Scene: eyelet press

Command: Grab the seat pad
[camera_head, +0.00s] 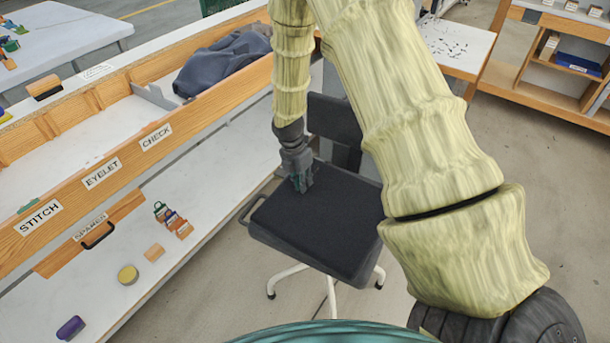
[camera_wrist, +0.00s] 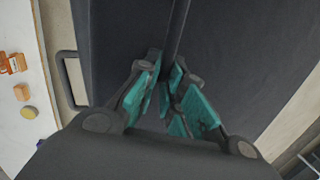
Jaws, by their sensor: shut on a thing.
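The seat pad (camera_head: 325,225) is a dark, flat cushion on the swivel chair in the head view. Its dark surface fills most of the wrist view (camera_wrist: 110,35). My gripper (camera_head: 303,187) is on top of the pad, towards its back left, near the backrest. In the wrist view my gripper's teal fingers (camera_wrist: 167,88) are close together on a narrow dark ridge that runs up the picture. The fingers hide the exact contact.
The chair's backrest (camera_head: 335,120) stands behind the pad and a loop handle (camera_head: 252,210) is at its left. The white workbench (camera_head: 190,215) with small blocks is at left. Open floor lies to the right.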

